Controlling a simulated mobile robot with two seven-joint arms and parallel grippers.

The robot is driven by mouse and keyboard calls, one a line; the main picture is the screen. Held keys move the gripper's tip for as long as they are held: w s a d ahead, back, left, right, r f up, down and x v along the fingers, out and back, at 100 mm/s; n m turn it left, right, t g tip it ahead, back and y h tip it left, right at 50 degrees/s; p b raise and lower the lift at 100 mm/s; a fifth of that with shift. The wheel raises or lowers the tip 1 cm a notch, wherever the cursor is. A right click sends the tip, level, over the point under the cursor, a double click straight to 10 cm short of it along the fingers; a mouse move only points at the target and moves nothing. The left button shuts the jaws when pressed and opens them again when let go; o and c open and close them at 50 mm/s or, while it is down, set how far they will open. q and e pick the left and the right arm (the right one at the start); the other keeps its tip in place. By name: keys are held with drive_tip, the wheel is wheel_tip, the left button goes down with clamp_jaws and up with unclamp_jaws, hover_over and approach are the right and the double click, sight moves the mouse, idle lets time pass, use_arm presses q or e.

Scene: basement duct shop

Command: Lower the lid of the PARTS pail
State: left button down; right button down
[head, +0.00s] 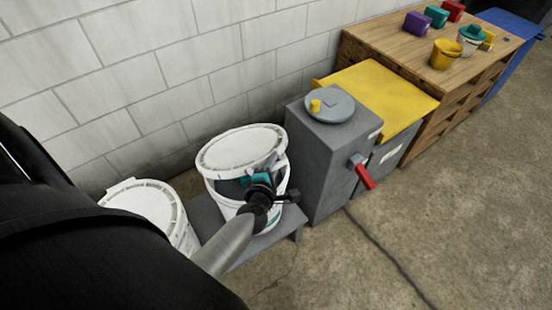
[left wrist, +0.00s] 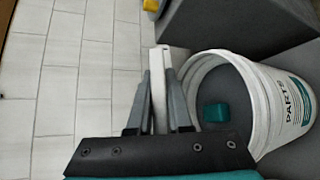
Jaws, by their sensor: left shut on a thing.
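The white PARTS pail (left wrist: 285,78) has its mouth open in the left wrist view, with a teal block (left wrist: 215,113) inside. In the head view the pail (head: 228,204) stands on a low grey bench. Its white lid (head: 238,149) is raised and tilted above the mouth, leaving a dark gap at the front. My left gripper (head: 256,182) is at the front of this pail. In the left wrist view its grey fingers (left wrist: 160,95) are shut on the lid, seen edge-on as a white strip (left wrist: 161,62). My right gripper is not in view.
A second white pail (head: 150,203), lidded, stands on the bench (head: 209,217) at left, partly behind my arm. A grey cabinet (head: 323,150) with a red handle (head: 362,173) stands close on the right. A block wall is behind; the floor at right is clear.

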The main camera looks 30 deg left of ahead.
use_arm(q)
drive_tip(key=r, duration=0.1)
drive_tip(key=a+r+p, duration=0.2)
drive_tip(key=shift+w+r, duration=0.2)
drive_tip(key=shift+w, duration=0.2)
drive_tip(key=c, duration=0.8)
unclamp_jaws()
drive_tip(key=shift+d+f, duration=0.1)
drive_tip(key=shift+d, duration=0.05)
drive_tip(key=shift+c, duration=0.2)
drive_tip(key=shift+s+d, duration=0.1)
drive_tip(key=shift+s+d, duration=0.2)
drive_tip(key=shift+s, duration=0.3)
drive_tip(key=p+v, duration=0.2)
drive_tip(key=v, duration=1.2)
drive_tip(key=shift+a, duration=0.1)
